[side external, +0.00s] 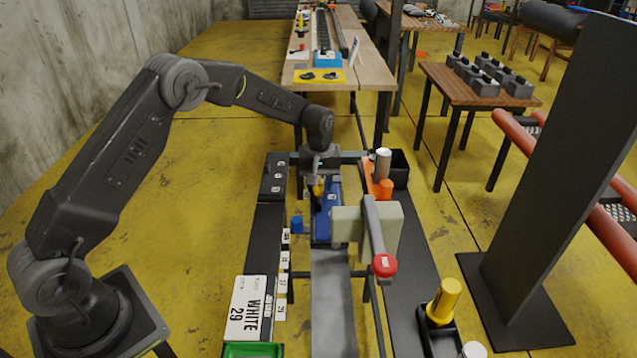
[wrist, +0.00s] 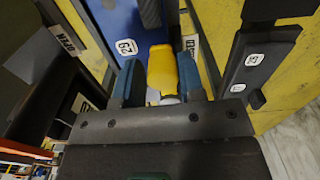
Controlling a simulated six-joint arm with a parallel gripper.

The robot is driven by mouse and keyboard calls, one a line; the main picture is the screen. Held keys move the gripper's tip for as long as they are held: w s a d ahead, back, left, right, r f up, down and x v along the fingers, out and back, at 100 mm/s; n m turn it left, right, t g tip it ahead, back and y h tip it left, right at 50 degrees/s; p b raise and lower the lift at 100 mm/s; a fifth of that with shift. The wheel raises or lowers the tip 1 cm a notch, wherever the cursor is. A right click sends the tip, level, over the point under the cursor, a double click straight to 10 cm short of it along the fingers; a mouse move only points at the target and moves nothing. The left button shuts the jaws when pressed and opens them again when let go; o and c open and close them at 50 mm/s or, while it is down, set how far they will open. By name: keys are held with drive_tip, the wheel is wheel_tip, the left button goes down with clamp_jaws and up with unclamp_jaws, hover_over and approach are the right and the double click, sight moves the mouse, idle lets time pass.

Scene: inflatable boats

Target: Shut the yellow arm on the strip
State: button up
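The yellow arm (wrist: 162,68) shows in the wrist view between my gripper's two blue-grey fingers (wrist: 160,82). It nearly fills the gap, and I cannot tell whether both fingers touch it. In the side view my gripper (side external: 319,172) points down over the blue block (side external: 324,222), with a small bit of the yellow arm (side external: 318,189) below it. The blue block carries a white 29 tag and also shows in the wrist view (wrist: 112,22). A flat grey strip (side external: 332,300) runs from the blue block towards the camera. Contact between arm and strip is hidden.
A pale block (side external: 350,226) and a red-knobbed lever (side external: 383,264) stand right of the strip. An orange part with a grey cylinder (side external: 382,163) is behind. A yellow knob (side external: 443,300) is at front right. A WHITE 29 sign (side external: 248,308) lies left.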

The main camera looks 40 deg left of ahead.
drive_tip(key=o, duration=0.3)
wheel_tip(320, 180, up, 14)
drive_tip(key=shift+f, duration=0.1)
idle(0.5)
drive_tip(key=shift+s, duration=0.1)
